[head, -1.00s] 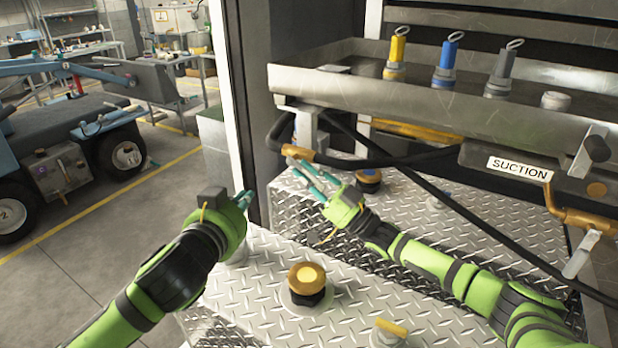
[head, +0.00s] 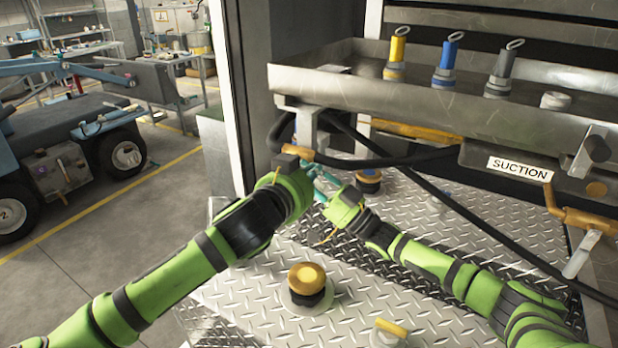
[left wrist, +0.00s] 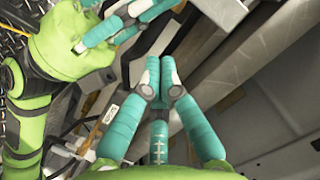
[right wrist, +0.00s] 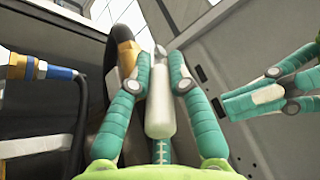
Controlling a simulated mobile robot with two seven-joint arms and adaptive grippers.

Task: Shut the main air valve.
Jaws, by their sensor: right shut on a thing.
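The air valve shows in the right wrist view as a brass body (right wrist: 126,57) on a dark hose, with a pale, capsule-shaped handle (right wrist: 159,112). In the head view its brass part (head: 301,153) sits under the left end of the metal tray. My right gripper (right wrist: 160,70) is shut on the handle, one teal finger on each side. My left gripper (left wrist: 160,78) has its fingertips together with nothing visible between them. It is close beside the right gripper, and its arm hides part of the valve area in the head view.
A black hose (head: 440,203) runs diagonally across the tread-plate deck (head: 240,300). Brass-capped fittings (head: 306,280) stand on the deck. The tray (head: 400,108) overhangs it. A SUCTION-labelled valve (head: 585,220) is at right. A white door post (head: 233,110) stands at left.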

